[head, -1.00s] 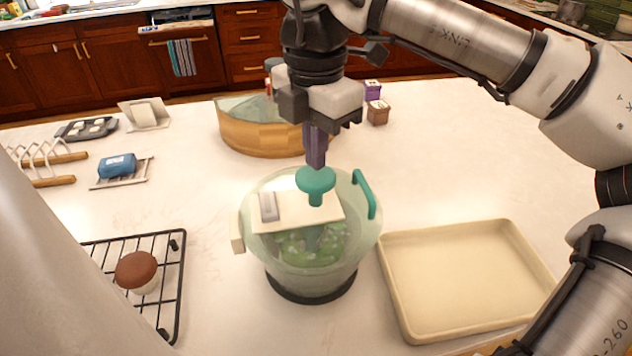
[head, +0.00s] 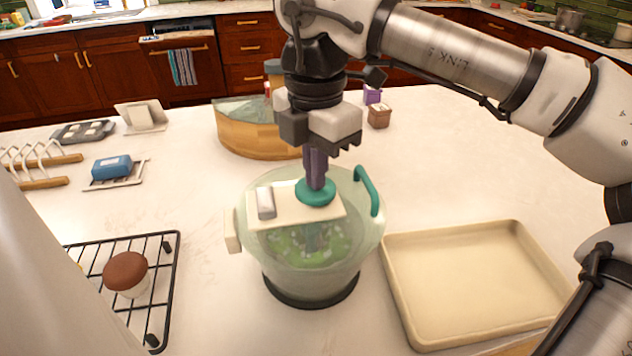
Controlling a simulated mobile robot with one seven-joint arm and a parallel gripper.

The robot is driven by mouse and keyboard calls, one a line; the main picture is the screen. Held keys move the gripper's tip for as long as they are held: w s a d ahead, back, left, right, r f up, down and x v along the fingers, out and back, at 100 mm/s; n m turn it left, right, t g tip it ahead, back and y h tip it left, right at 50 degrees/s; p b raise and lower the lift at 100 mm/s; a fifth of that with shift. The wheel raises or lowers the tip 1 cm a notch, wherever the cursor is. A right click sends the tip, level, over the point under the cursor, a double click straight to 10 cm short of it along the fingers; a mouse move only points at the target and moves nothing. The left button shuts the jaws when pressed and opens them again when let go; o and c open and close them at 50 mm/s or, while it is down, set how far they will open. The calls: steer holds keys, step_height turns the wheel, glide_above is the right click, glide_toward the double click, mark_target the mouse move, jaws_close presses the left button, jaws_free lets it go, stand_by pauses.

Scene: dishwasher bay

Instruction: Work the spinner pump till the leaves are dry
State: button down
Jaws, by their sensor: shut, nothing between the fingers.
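The salad spinner (head: 310,270) is a clear greenish bowl on a dark base ring, standing upright in the middle of the counter. Green leaves (head: 300,246) show blurred through its wall. A cream plate (head: 280,213) with a grey button lies across the top, and a teal handle (head: 368,192) rises at the right rim. The teal pump knob (head: 316,192) sits low, close to the plate. My gripper (head: 317,184) points straight down with its fingers shut and empty, their tips at the top of the knob and seemingly touching it.
A cream tray (head: 395,290) lies right of the spinner. A black wire rack (head: 172,285) with a brown-topped item (head: 126,273) is at left. A wooden-sided container (head: 240,135) stands behind, near a small brown box (head: 379,116). A blue item (head: 111,167) lies far left.

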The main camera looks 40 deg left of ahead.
steer(key=shift+r+p, duration=1.6)
steer(key=shift+r, duration=0.8)
steer(key=shift+f, duration=0.15)
steer(key=shift+b, duration=0.35)
steer(key=shift+f+b, duration=1.7)
steer(key=shift+f, duration=0.6)
steer(key=shift+r+p, duration=2.05)
steer(key=shift+r, duration=0.35)
steer(key=shift+f, duration=0.1)
